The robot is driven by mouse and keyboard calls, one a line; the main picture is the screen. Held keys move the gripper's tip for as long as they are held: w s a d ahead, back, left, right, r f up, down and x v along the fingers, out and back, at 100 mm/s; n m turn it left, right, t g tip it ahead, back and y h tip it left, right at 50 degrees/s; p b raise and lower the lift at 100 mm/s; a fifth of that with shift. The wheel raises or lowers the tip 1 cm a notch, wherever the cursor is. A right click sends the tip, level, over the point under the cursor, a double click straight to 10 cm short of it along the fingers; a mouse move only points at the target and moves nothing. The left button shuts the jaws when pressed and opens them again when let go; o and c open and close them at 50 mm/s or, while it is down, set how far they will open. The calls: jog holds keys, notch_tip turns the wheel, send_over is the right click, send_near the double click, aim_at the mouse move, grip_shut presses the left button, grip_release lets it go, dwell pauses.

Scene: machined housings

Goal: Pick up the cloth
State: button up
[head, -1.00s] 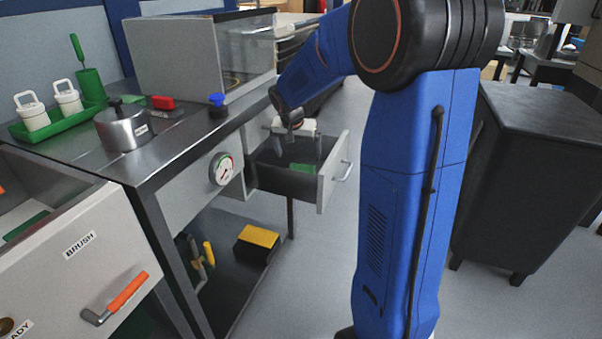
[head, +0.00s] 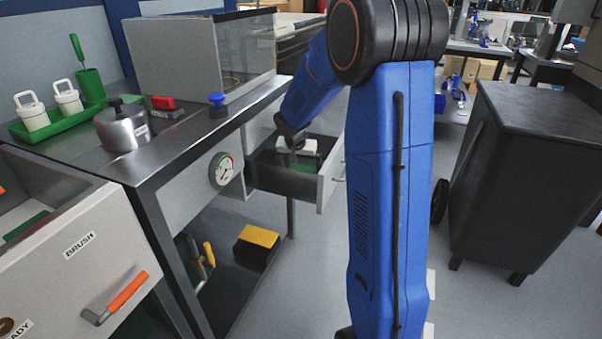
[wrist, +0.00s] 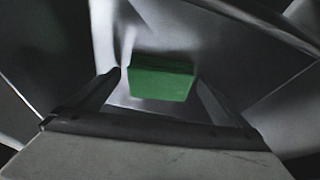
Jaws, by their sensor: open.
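The cloth, a folded green block (wrist: 162,80), lies in an open drawer (head: 326,182) under the workbench. A bit of its green shows in the head view (head: 303,166), mostly hidden by the gripper and the drawer front. My gripper (wrist: 159,77) is open and points down into the drawer. In the wrist view the cloth appears between the two fingertips, with a gap seen on each side. I cannot tell how far below the tips it is. In the head view the gripper (head: 298,147) is low at the drawer, its fingers hidden.
The drawer walls stand close around the gripper. On the bench above are a metal pot (head: 123,128), a green tray (head: 60,123) with white containers, and a clear-sided box (head: 200,55). Another open drawer (head: 85,265) is at left. A black cabinet (head: 535,170) stands right; floor between is open.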

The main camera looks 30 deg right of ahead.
jog(key=c, duration=1.1)
notch_tip(320, 180, up, 28)
